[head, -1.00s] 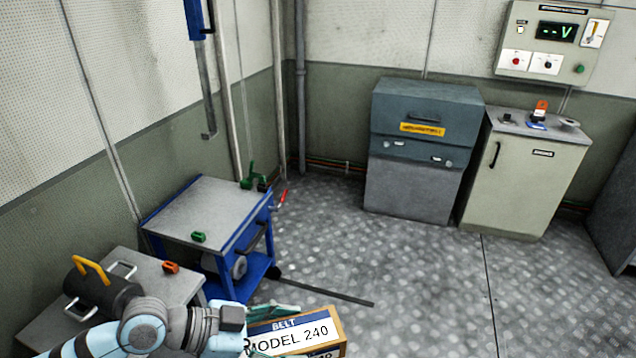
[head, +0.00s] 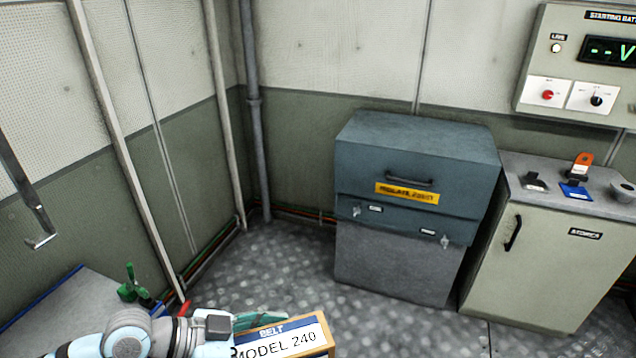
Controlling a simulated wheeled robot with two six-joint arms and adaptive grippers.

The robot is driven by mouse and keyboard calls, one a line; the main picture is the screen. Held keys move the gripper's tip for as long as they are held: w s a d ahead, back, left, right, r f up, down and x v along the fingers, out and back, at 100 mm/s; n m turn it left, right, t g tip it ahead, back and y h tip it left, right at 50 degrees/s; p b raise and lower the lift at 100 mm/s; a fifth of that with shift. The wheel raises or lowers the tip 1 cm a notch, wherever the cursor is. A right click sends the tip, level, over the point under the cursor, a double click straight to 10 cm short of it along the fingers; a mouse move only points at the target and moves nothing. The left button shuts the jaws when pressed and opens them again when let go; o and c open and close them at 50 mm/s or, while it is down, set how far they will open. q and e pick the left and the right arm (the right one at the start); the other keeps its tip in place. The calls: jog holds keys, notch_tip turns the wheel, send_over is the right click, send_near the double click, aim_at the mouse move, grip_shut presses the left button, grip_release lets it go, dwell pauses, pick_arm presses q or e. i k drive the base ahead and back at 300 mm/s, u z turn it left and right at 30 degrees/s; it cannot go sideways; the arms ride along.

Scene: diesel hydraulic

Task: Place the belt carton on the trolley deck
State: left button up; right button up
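The belt carton (head: 285,342), brown with a blue and white label reading BELT and MODEL 240, is at the bottom middle of the head view. My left gripper (head: 262,322) is at the carton's left end, with its teal fingers against it. It appears shut on the carton, which is held up in front of me; the fingertips are partly hidden. The trolley deck (head: 75,305), a grey top with a blue edge, shows at the lower left, partly cut off and partly behind my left arm. My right gripper is not in view.
A green clamp-like item (head: 130,285) stands by the deck's far right corner. A blue-grey box (head: 415,170) on a grey base stands against the back wall. A beige cabinet (head: 545,260) stands right of it. The floor (head: 280,270) between is clear.

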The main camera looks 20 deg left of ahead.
aim_at(65, 335)
jog(key=u, duration=0.95)
jog(key=i, duration=1.1)
jog(key=u, duration=1.5)
jog(key=i, duration=0.75)
